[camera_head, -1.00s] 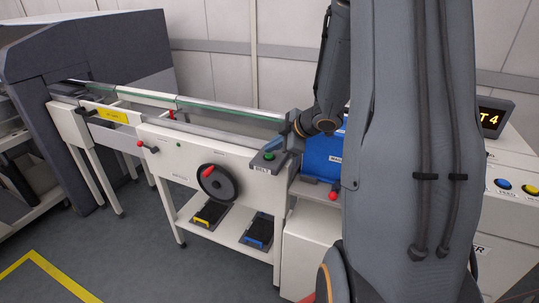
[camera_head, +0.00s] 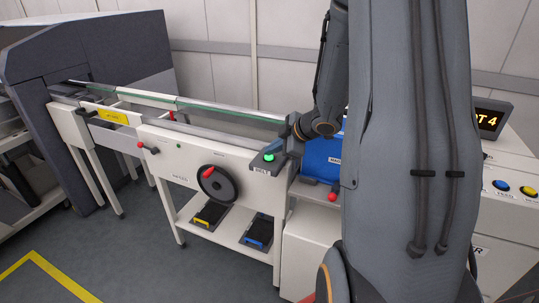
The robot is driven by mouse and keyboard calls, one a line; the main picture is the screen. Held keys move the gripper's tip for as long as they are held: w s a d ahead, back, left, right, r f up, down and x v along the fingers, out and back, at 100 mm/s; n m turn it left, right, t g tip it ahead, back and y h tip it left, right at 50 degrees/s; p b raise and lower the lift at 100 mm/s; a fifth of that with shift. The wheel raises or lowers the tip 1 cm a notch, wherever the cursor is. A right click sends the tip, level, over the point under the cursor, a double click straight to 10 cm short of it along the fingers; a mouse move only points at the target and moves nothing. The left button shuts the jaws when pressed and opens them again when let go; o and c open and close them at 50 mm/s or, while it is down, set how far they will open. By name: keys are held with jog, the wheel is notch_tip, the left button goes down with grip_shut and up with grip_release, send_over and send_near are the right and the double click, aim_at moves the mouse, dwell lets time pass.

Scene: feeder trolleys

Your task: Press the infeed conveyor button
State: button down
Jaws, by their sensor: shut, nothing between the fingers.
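A round green button (camera_head: 269,156) sits on a small grey box (camera_head: 262,166) at the right end of the infeed conveyor (camera_head: 150,137), and it glows bright green. The box has a label too small to read surely. My gripper (camera_head: 285,141) is at the end of my dark arm, just behind and to the right of the button. It is shut and empty, partly hidden by its own wrist. It looks apart from the button, but I cannot tell the exact gap.
A black handwheel (camera_head: 218,184) with a red handle is on the conveyor front. A blue bin or panel (camera_head: 320,157) and a red knob (camera_head: 333,196) are right of the button. Blue and yellow buttons (camera_head: 515,188) are on a console at far right. My arm hides the middle right.

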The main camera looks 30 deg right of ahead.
aim_at(270, 158)
jog(key=shift+r, duration=0.2)
notch_tip(270, 158, up, 6)
jog(key=p, duration=0.7)
dwell(0.3)
dwell(0.3)
jog(key=s+a+f+m+g+h+b, duration=0.2)
jog(key=s+a+m+g+b, duration=0.3)
jog(key=s+a+m, duration=0.8)
jog(key=s+a+g+h, duration=0.1)
jog(key=s+a, duration=0.3)
jog(key=s, duration=0.4)
jog(key=shift+s+a+f+g+b, duration=0.25)
jog(key=shift+f+g+b, duration=0.1)
jog(key=shift+g, duration=0.25)
jog(key=shift+a, duration=0.1)
